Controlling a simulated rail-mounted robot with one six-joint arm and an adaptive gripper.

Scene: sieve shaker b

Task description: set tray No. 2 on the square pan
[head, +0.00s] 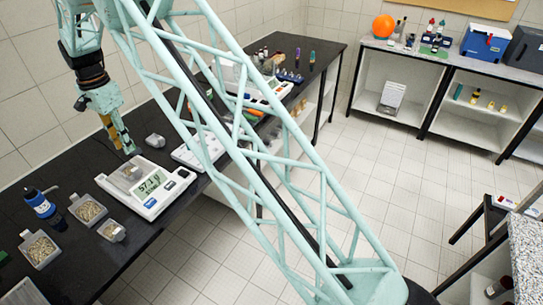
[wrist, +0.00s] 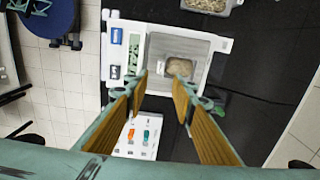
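The square pan (wrist: 160,48) is the grey plate on top of a white balance (head: 152,203) with a lit display reading about 57. A small tray of pale grain (wrist: 182,68) sits on the pan, toward its near edge in the wrist view; it also shows on the pan in the head view (head: 131,173). My gripper (wrist: 160,84) is open and empty, its fingertips apart above the pan's near edge. In the head view my gripper (head: 130,150) hangs just behind the balance. No tray number is legible.
Grain trays (head: 88,210), (head: 40,250) and a smaller tray (head: 113,231) stand on the black bench left of the balance in the head view. A blue bottle (head: 42,207) stands near them. A white device (wrist: 138,135) with coloured switches lies beside the balance.

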